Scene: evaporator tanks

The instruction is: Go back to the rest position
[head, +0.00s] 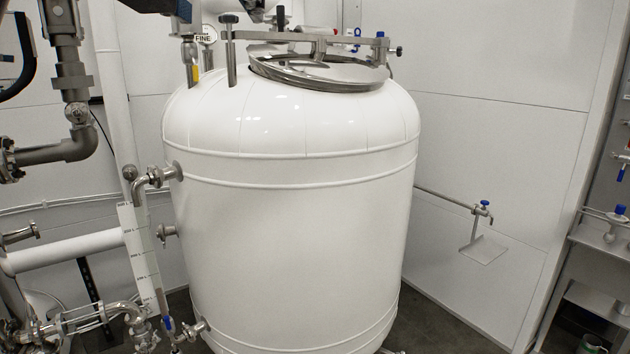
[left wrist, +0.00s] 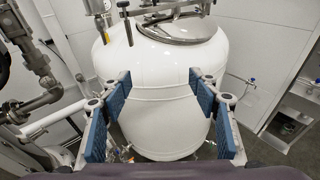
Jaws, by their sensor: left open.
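My left gripper (left wrist: 160,84) shows in the left wrist view. Its two fingers with blue pads are spread wide, with nothing between them. Beyond them stands the large white tank (left wrist: 162,122), which also fills the middle of the head view (head: 290,240). I see no contact between the fingers and the tank. I cannot make out either gripper clearly in the head view. My right gripper shows in neither view.
A round steel hatch (head: 320,72) tops the tank. Steel pipes (head: 70,85) and a level scale (head: 140,260) stand to its left. A valve (head: 482,208) on a thin pipe is at the right, before white wall panels (head: 500,60). A steel shelf (head: 600,240) stands far right.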

